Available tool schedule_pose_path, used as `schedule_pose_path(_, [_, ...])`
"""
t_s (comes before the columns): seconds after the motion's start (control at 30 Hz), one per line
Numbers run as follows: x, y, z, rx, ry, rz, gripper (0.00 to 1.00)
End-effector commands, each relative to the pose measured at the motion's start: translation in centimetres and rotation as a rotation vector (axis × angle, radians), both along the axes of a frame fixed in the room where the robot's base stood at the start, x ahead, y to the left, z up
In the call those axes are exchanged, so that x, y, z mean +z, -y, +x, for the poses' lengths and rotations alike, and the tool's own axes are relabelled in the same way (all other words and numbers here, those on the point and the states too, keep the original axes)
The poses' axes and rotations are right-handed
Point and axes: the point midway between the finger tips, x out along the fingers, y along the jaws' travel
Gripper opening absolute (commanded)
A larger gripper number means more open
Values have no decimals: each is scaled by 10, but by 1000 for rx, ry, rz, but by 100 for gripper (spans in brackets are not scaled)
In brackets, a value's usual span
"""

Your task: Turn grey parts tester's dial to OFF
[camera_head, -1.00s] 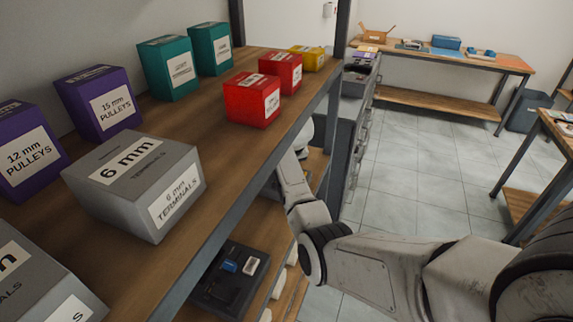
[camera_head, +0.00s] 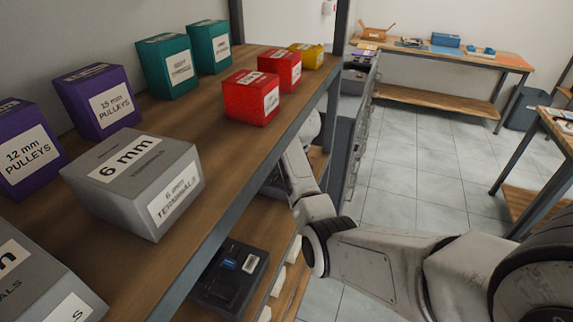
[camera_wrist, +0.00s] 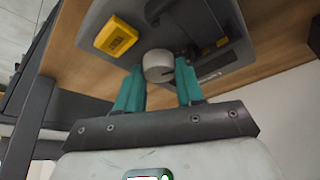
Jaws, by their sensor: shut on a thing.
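The grey parts tester (camera_wrist: 215,22) fills the upper middle of the wrist view, with a yellow block (camera_wrist: 117,36) on its face. Its pale round dial (camera_wrist: 157,65) sits at the near edge. My gripper (camera_wrist: 161,76) has its two teal fingers on either side of the dial, shut on it. The dial's pointer and any OFF mark cannot be read. In the head view my gripper is hidden behind the shelf and my arm, and I cannot make out this dial there.
A dark device (camera_head: 232,277) with a blue part sits on the lower shelf. The upper shelf (camera_head: 215,135) holds a grey terminals box (camera_head: 125,190), purple pulley boxes (camera_head: 98,100), and teal, red and yellow boxes. A shelf post stands close to my arm. The tiled floor (camera_head: 400,190) on the right is clear.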

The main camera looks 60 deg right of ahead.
Motion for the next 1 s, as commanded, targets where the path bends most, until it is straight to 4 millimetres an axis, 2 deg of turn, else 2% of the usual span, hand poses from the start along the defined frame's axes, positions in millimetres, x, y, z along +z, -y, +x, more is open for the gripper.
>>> schedule_pose_path(0.03, [1, 0, 1, 1, 1, -2, 7])
schedule_pose_path(0.07, [1, 0, 1, 1, 1, -2, 40])
schedule_pose_path(0.13, [1, 0, 1, 1, 1, -2, 47])
schedule_pose_path(0.57, [0, -1, 1, -61, -1, -1, 48])
schedule_pose_path(1.0, [-2, -2, 2, -472, -1, -1, 48])
